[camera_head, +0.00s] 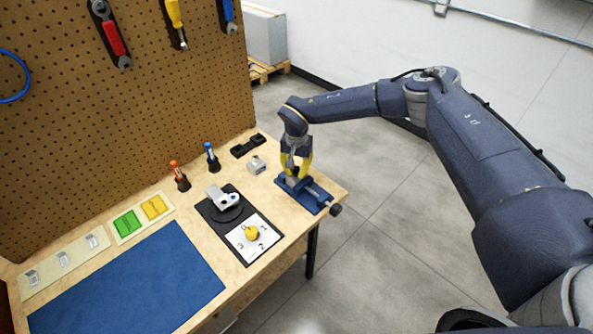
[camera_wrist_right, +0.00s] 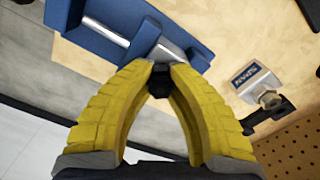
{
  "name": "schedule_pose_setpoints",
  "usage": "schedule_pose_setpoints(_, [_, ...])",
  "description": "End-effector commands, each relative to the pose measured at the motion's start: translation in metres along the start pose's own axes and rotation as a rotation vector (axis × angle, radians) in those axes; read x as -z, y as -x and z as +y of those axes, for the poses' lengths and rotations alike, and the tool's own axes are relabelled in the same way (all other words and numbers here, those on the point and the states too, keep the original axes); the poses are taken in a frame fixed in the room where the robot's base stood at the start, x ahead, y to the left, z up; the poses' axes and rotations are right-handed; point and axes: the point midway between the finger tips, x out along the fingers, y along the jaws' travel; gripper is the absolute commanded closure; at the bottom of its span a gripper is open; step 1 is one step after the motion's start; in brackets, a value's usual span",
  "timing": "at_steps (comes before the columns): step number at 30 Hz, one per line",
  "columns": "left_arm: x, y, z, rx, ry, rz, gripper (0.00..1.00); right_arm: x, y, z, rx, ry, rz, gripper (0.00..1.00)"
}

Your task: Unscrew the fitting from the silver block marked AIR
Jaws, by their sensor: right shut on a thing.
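My right gripper (camera_head: 294,173) points down over the blue vise (camera_head: 314,196) at the bench's right end. In the right wrist view its yellow fingers (camera_wrist_right: 160,70) are shut on a small black fitting (camera_wrist_right: 159,84). A silver block (camera_wrist_right: 168,50) sits between the vise's blue jaws, right by the fingertips. No label shows on this block, so I cannot read AIR. I cannot tell whether the fitting is still seated in it. A second silver block (camera_head: 257,165) stands on the bench; in the wrist view its blue label (camera_wrist_right: 245,76) reads SPAN. My left gripper is out of view.
A black holder (camera_head: 247,146) lies behind the SPAN block. Orange-topped (camera_head: 179,175) and blue-topped (camera_head: 212,157) tools stand upright. A black board with a numbered dial (camera_head: 251,234) lies left of the vise. A blue mat (camera_head: 130,285) is clear. A pegboard (camera_head: 120,120) rises behind.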

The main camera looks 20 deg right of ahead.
Motion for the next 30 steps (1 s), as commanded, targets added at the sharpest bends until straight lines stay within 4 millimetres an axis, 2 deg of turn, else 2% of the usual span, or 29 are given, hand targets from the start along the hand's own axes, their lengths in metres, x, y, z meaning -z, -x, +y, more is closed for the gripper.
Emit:
schedule_pose_setpoints(4, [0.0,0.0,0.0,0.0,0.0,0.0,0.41,0.0008,-0.0001,0.0007,-0.001,-0.002,0.001,1.0])
schedule_pose_setpoints(5, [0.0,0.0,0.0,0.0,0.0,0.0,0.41,0.0008,-0.0001,0.0007,-0.001,-0.002,0.001,0.81])
schedule_pose_setpoints(9, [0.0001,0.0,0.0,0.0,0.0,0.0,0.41,0.0006,0.0,0.0005,-0.001,-0.003,0.001,0.64])
schedule_pose_setpoints(11, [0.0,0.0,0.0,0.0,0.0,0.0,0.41,0.0004,0.0,0.0004,-0.001,-0.003,0.001,0.59])
schedule_pose_setpoints(15, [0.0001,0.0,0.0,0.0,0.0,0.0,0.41,0.0002,0.0,0.0002,0.0,-0.003,0.0,0.59])
schedule_pose_setpoints(22, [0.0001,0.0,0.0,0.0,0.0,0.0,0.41,0.0,0.0,0.0,0.0,-0.003,0.0,0.31])
schedule_pose_setpoints(30, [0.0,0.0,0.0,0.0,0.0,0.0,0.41,-0.0001,0.0003,0.0,0.0,-0.003,0.0,0.3])
